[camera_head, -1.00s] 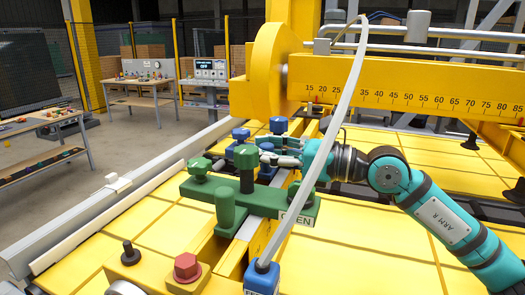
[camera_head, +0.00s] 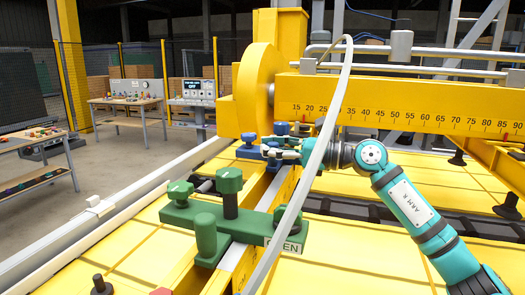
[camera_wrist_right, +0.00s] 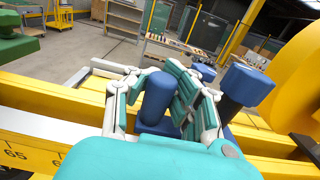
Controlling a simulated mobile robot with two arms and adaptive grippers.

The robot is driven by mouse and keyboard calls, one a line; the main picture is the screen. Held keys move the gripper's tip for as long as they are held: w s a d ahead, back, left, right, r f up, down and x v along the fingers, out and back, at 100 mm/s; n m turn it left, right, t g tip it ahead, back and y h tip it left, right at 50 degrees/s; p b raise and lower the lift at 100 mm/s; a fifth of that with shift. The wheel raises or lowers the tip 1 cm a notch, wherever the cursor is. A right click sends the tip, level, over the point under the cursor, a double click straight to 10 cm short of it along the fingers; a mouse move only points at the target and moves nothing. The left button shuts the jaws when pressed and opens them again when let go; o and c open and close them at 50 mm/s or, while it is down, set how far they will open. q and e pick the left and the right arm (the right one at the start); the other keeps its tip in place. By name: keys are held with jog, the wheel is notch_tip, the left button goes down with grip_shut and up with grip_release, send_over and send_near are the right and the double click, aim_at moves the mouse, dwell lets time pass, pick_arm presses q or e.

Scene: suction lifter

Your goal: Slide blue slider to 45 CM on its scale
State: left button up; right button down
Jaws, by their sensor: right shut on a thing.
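The blue slider (camera_head: 250,152) sits on the beam's rail, beyond the green slider, with upright blue knobs. My right gripper (camera_head: 272,153) reaches it from the right. In the right wrist view, the fingers of my right gripper (camera_wrist_right: 160,100) are closed around an upright blue handle (camera_wrist_right: 157,96) of the slider. Another blue knob (camera_wrist_right: 247,85) stands to the right there. A scale (camera_wrist_right: 30,155) on the yellow beam shows 65 at lower left; the slider's pointer is hidden, so its reading cannot be told. My left gripper is not in view.
The green slider (camera_head: 230,205) sits nearer on the same rail, apart from the blue one. A grey hose (camera_head: 318,155) arcs across in front of my right arm. A yellow cross beam (camera_head: 400,105) with its own scale stands behind.

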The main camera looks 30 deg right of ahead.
jog(key=c, duration=1.7)
grip_release()
jog(key=shift+d, duration=0.3)
jog(key=o, duration=0.6)
jog(key=shift+s+d, duration=0.4)
jog(key=shift+d, duration=0.15)
jog(key=shift+w+a, duration=0.15)
jog(key=shift+a, duration=0.1)
jog(key=v, duration=1.2)
jog(key=shift+f, duration=0.1)
